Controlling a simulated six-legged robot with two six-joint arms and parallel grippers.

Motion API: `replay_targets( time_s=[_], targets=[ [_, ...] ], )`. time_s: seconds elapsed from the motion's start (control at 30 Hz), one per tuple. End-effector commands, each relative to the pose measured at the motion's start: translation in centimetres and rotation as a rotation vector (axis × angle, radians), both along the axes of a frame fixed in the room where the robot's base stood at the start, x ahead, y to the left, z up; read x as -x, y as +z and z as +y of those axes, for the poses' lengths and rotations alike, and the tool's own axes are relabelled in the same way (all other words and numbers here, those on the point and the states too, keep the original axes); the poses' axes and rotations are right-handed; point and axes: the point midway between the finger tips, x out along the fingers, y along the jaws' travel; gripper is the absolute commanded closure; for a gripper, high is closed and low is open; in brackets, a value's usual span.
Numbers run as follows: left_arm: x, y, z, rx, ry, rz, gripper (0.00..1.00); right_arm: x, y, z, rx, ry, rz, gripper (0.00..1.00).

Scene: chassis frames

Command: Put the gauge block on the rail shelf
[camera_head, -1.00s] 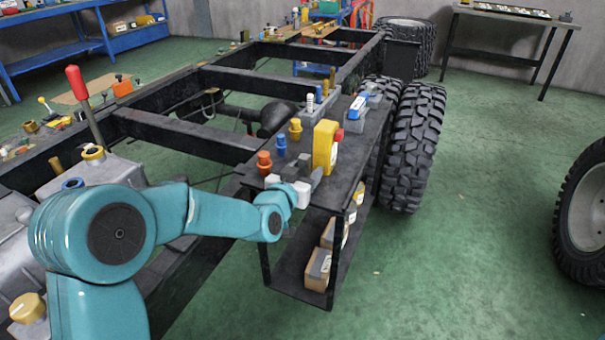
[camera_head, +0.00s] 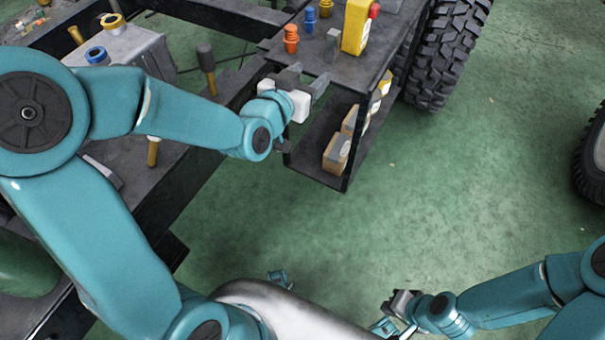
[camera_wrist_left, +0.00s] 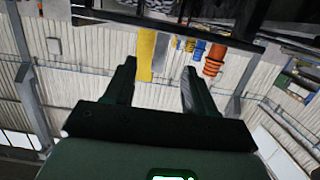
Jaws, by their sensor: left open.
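A small grey upright block (camera_head: 333,45), which may be the gauge block, stands on the top deck of the black rail shelf (camera_head: 312,62). It is left of a yellow box. My left gripper (camera_head: 307,80) is open at the near edge of the top deck, in front of the grey block and apart from it.
The yellow box (camera_head: 356,28) with a red knob, an orange fitting (camera_head: 291,40) and a blue fitting (camera_head: 310,20) stand on the top deck. Cardboard boxes (camera_head: 336,154) fill part of the lower deck. A tyre (camera_head: 445,60) is at the right. Floor in front is clear.

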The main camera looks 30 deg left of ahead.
Motion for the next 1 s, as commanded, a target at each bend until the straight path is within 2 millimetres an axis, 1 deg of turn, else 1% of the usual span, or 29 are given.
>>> replay_targets(
  time_s=[0.03,0.07,0.1,0.17,0.2,0.27,0.3,0.37,0.4,0.43,0.5,0.6,0.63,0.7,0.9,0.97,1.0],
  targets=[
    [0.1,-2.3,-0.5,0.015,-0.012,0.061,0.45,0.0,0.0,0.0,0.000,0.000,0.000,1.00],
    [0.2,-4.1,-0.9,0.030,-0.019,0.108,0.45,0.0,0.0,0.0,0.000,0.000,0.000,1.00],
    [0.7,-7.2,-1.6,0.053,-0.032,0.192,0.45,0.0,0.0,0.0,0.000,0.000,0.000,1.00],
    [2.0,-12.6,-3.0,0.098,-0.053,0.347,0.45,0.0,0.0,0.0,0.000,0.000,0.000,1.00],
    [3.5,-16.5,-4.0,0.132,-0.065,0.463,0.45,0.0,0.0,0.0,0.000,0.000,0.000,1.00],
    [6.4,-21.9,-5.5,0.185,-0.077,0.641,0.45,0.0,0.0,0.0,0.000,0.000,0.000,1.00],
    [8.7,-25.1,-6.4,0.218,-0.082,0.758,0.45,0.0,0.0,0.0,0.000,0.000,0.000,1.00],
    [12.3,-29.1,-7.7,0.265,-0.083,0.920,0.45,0.0,0.0,0.0,0.000,0.000,0.000,1.00],
    [14.8,-31.2,-8.6,0.292,-0.083,1.021,0.45,0.0,0.0,0.0,0.000,0.000,0.000,1.00],
    [16.5,-32.5,-9.1,0.309,-0.082,1.086,0.45,0.0,0.0,0.0,0.000,0.000,0.000,1.00],
    [20.0,-34.7,-10.1,0.342,-0.077,1.218,0.45,0.0,0.0,0.0,0.000,0.000,0.000,1.00],
    [23.2,-36.2,-10.9,0.369,-0.070,1.331,0.45,0.0,0.0,0.0,0.000,0.000,0.000,1.00],
    [23.8,-36.4,-11.1,0.373,-0.068,1.351,0.45,0.0,0.0,0.0,0.000,0.000,0.000,1.00],
    [24.4,-36.7,-11.2,0.379,-0.066,1.373,0.45,0.0,0.0,0.0,0.000,0.000,0.000,1.00],
    [24.4,-36.7,-11.2,0.393,-0.050,1.379,0.45,0.0,0.0,0.0,0.000,0.000,0.000,1.00],
    [24.9,-36.6,-11.3,0.416,-0.026,1.408,0.45,0.0,0.0,0.0,0.000,0.000,0.000,1.00],
    [25.5,-36.6,-11.3,0.439,0.004,1.440,0.45,0.0,0.0,0.0,0.000,0.000,0.000,1.00]
  ],
)
